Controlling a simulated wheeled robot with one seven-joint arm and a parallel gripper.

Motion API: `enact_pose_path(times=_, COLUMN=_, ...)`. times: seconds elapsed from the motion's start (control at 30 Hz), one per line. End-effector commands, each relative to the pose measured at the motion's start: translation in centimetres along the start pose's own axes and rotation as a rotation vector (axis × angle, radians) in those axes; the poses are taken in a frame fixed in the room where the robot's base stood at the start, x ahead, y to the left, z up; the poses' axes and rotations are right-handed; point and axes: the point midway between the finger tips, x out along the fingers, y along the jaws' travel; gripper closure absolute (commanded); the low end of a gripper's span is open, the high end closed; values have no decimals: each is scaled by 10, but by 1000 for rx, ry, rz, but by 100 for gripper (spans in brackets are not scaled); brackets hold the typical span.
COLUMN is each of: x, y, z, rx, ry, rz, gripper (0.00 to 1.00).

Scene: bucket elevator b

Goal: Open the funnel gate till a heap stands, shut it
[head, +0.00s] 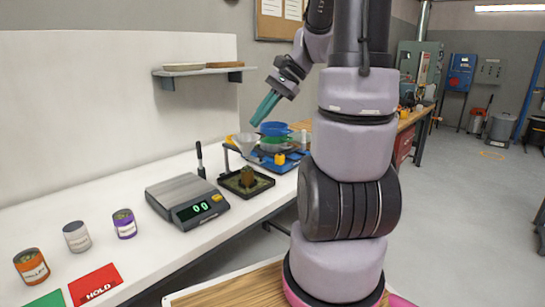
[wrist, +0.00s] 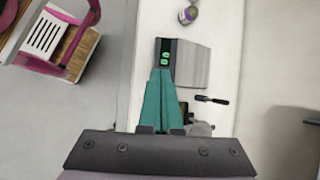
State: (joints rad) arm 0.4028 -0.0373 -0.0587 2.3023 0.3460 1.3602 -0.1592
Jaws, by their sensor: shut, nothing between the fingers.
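A pale cone-shaped funnel (head: 246,142) stands at the back of the bench in the head view. Below and in front of it, a dark square tray (head: 230,184) holds a brownish-green heap (head: 247,175). A small yellow-orange block (head: 280,159) shows beside the funnel; I cannot tell whether it belongs to the gate. My gripper (head: 255,122) is shut and empty, its teal fingers pointing down just above the funnel area, apparently apart from it. In the wrist view my gripper (wrist: 160,73) points toward the scale. The gate's position cannot be made out.
A scale (head: 188,200) reading zero stands left of the tray. Orange (head: 32,267), white (head: 77,237) and purple (head: 124,224) cans stand farther left, near a red HOLD card (head: 95,285). A blue bowl (head: 274,128) is behind the funnel. A shelf (head: 203,71) hangs above.

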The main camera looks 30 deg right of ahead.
Motion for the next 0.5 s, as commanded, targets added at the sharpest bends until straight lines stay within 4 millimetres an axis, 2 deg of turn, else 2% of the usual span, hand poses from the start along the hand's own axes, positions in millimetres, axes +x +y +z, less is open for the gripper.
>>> enact_pose_path(times=0.03, x=3, y=1, z=-20, rx=86, ry=-50, rz=-28, gripper=100)
enact_pose_path(times=0.27, x=9, y=6, z=-106, rx=439, ry=-263, rz=-221, gripper=100)
enact_pose_path(times=0.5, x=10, y=38, z=-207, rx=767, ry=-438, rz=-485, gripper=100)
